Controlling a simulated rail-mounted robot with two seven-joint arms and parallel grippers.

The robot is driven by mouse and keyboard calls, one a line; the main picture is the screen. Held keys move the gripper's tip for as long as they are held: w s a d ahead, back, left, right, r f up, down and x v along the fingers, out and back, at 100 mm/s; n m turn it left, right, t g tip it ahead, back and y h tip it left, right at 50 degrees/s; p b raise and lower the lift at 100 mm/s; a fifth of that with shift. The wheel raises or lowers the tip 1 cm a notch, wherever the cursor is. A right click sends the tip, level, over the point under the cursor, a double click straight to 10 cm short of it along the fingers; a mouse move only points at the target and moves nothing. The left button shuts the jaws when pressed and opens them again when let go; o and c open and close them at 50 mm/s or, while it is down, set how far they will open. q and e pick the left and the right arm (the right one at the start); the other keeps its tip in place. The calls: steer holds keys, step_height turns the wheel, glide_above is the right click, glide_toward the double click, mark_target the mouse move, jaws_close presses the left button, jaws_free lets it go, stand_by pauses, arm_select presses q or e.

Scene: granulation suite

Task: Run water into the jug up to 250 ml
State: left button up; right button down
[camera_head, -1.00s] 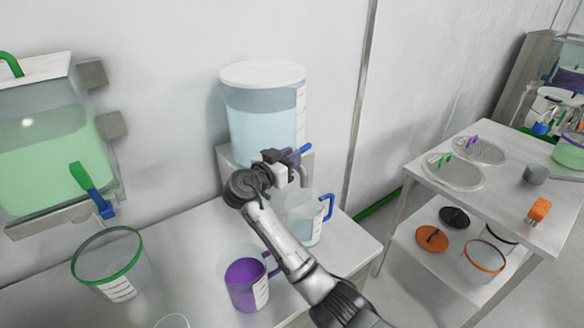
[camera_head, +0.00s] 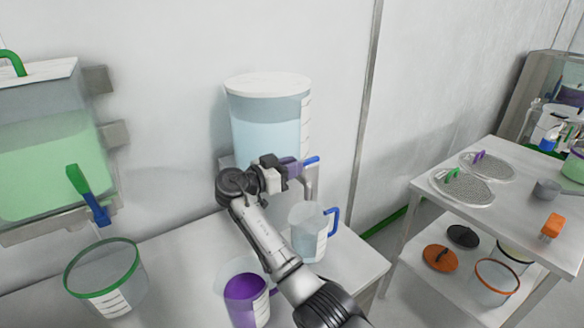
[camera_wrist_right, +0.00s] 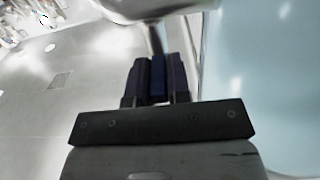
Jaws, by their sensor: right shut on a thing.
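A clear tank of pale blue water (camera_head: 265,130) with a white lid stands against the wall. Its tap has a blue lever (camera_head: 312,160) and a grey spout (camera_head: 309,186). My right gripper (camera_head: 290,168) is shut on the blue lever. The right wrist view shows the blue lever (camera_wrist_right: 159,80) between the two dark fingers. The clear jug with a blue handle (camera_head: 307,232) stands upright below the spout on the bench. Its water level and any stream from the spout are too faint to tell. My left gripper is not in view.
A purple jug (camera_head: 246,298) stands on the bench (camera_head: 185,245), close to my right forearm. A green-rimmed container (camera_head: 105,280) stands left, below a green-liquid tank (camera_head: 50,160). A side table (camera_head: 520,200) at right holds mesh discs and an orange item (camera_head: 551,226).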

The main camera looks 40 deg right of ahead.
steer(key=c, duration=1.1)
jaws_free()
steer(key=shift+a, duration=0.1)
steer(key=a, duration=0.4)
steer(key=a+p, duration=0.1)
steer(key=a, duration=0.8)
steer(key=shift+w+a, duration=0.3)
steer(key=shift+w, duration=0.1)
